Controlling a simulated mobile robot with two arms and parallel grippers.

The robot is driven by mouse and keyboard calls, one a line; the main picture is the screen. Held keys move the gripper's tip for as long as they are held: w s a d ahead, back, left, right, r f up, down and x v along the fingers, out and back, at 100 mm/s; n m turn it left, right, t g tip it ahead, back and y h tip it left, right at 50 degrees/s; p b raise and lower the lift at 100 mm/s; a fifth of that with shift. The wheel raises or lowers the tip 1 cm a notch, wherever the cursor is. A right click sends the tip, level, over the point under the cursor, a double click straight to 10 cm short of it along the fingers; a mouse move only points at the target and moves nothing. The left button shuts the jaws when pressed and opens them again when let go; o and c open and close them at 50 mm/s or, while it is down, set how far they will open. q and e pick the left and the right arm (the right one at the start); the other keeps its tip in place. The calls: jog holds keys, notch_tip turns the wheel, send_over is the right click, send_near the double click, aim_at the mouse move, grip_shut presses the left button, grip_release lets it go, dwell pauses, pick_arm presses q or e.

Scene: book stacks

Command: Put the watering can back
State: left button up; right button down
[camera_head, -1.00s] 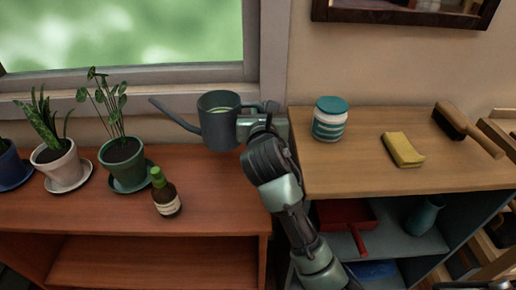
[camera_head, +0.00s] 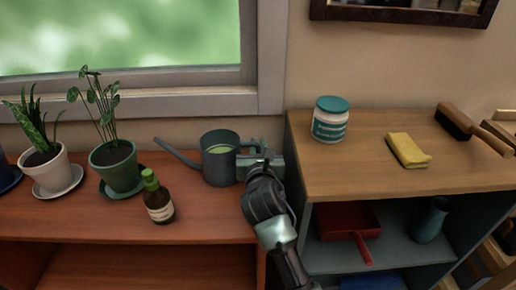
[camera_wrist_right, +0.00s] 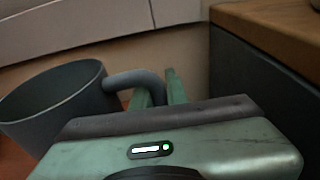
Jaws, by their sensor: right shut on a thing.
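A dark grey watering can (camera_head: 219,168) is upright at the right end of the reddish wooden shelf top (camera_head: 215,226), its spout pointing left. It looks low, at or just above the surface; I cannot tell if its base touches. My right gripper (camera_head: 246,166) is shut on the can's handle, on the can's right side. In the right wrist view the can (camera_wrist_right: 55,98) is at left, and its curved handle (camera_wrist_right: 136,80) runs to the gripper fingers (camera_wrist_right: 160,90). My left gripper is not in view.
A green-capped brown bottle (camera_head: 158,199) stands left of the can, with potted plants (camera_head: 114,165) further left. The taller wooden-topped cabinet (camera_head: 370,170) rises close on the right, with a teal-lidded jar (camera_head: 330,122), a yellow sponge (camera_head: 408,150) and a brush (camera_head: 457,123).

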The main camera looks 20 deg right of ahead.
aim_at(259, 152)
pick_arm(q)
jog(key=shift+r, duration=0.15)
pick_arm(e)
jog(key=shift+r, duration=0.15)
jog(key=c, duration=1.4)
grip_release()
jog(key=shift+s, duration=0.2)
jog(key=p+v, duration=0.2)
jog(key=v, duration=0.4)
jog(key=shift+s+a+r, duration=0.1)
jog(key=shift+s+a, duration=0.05)
jog(key=shift+s, duration=0.1)
jog(key=v, duration=0.4)
jog(key=shift+p, duration=0.3)
jog(key=shift+s+a, duration=0.15)
jog(key=shift+s, duration=0.45)
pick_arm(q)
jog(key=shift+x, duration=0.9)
